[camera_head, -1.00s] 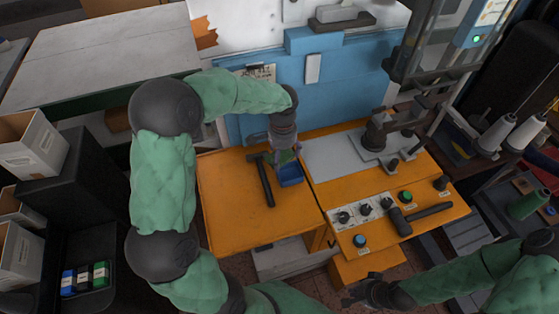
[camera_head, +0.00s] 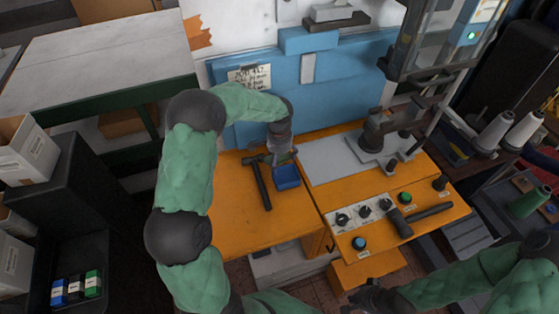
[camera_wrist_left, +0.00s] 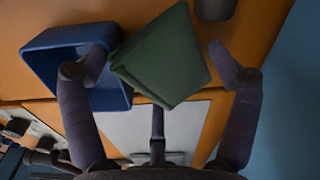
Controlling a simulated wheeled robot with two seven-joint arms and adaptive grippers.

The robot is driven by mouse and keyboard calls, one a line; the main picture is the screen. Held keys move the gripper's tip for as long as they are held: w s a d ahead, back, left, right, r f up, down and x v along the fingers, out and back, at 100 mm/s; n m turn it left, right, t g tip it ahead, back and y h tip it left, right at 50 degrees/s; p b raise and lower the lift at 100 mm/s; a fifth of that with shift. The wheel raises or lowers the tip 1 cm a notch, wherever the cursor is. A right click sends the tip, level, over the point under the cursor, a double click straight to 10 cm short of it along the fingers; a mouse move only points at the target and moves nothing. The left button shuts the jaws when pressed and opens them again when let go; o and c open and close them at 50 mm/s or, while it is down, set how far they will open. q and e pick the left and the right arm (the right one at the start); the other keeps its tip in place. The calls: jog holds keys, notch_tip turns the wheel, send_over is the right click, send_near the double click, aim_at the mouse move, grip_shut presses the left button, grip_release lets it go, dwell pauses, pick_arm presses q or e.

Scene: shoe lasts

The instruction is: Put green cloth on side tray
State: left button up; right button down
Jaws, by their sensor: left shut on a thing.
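The folded green cloth (camera_wrist_left: 165,57) lies between the two fingers of my left gripper (camera_wrist_left: 160,65) in the left wrist view, and the gripper is shut on it. In the head view the left gripper (camera_head: 283,156) is just behind the small blue tray (camera_head: 287,184), and the cloth is mostly hidden there. In the wrist view the blue tray (camera_wrist_left: 43,55) is beside the cloth on the left, with the left finger overlapping it. The cloth's near corner overlaps the tray's rim in that view. My right gripper (camera_head: 366,299) is low in the head view, too dark to read.
A hammer (camera_head: 258,184) lies left of the tray on the orange table (camera_head: 225,210). A panel with knobs (camera_head: 363,211) and a grey plate (camera_head: 329,159) are to the right. A blue cabinet (camera_head: 348,75) stands behind. The table left of the hammer is clear.

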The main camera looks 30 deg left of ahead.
aim_at(279, 157)
pick_arm(q)
jog(key=o, duration=1.3)
jog(key=shift+s+f, duration=0.2)
jog(key=shift+f, duration=0.15)
jog(key=shift+w, duration=0.15)
jog(key=shift+r, duration=0.1)
jog(key=shift+r, duration=0.1)
jog(key=shift+r, duration=0.5)
notch_tip(279, 157, up, 11)
jog(key=p, duration=0.2)
jog(key=shift+p, duration=0.35)
